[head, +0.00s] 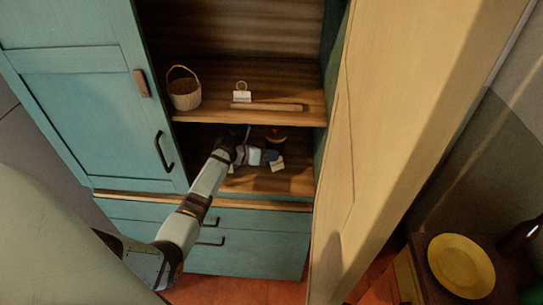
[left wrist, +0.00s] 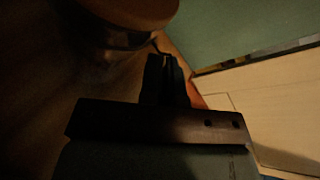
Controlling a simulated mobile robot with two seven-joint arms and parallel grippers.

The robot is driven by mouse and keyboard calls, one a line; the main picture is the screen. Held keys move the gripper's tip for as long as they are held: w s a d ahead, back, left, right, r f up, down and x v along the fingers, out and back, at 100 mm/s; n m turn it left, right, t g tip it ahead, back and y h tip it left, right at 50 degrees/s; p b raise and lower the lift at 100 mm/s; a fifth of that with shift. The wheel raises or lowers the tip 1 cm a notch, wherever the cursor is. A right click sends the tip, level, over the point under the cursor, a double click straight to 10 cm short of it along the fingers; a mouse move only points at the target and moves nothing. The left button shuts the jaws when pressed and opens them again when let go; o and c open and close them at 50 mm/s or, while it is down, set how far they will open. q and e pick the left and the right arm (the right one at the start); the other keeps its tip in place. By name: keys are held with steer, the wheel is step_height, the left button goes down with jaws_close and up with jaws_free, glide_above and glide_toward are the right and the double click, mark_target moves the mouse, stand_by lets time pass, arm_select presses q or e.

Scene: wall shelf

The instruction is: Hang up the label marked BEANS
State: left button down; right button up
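My left gripper (head: 270,156) reaches into the lower open compartment. In the left wrist view its two dark fingers (left wrist: 168,80) are close together, and whether anything thin is between them is too dark to tell. A small pale card (head: 277,163) shows just beyond the fingertips; whether the gripper touches it is unclear. A dark round jar with a wooden top (head: 276,135) stands behind the gripper; it also shows in the left wrist view (left wrist: 130,12), close to the fingertips. Another white card with a ring (head: 242,95) is on the upper shelf. No lettering is readable. My right gripper is out of view.
A wicker basket (head: 184,92) and a wooden rod (head: 267,107) are on the upper shelf (head: 215,108). The open cabinet door (head: 385,130) bounds the right side, the closed teal door (head: 85,100) the left. A yellow plate (head: 461,265) is at lower right.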

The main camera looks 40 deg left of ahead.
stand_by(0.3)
arm_select(q)
steer(key=c, duration=1.3)
jaws_free()
steer(key=shift+o, duration=0.2)
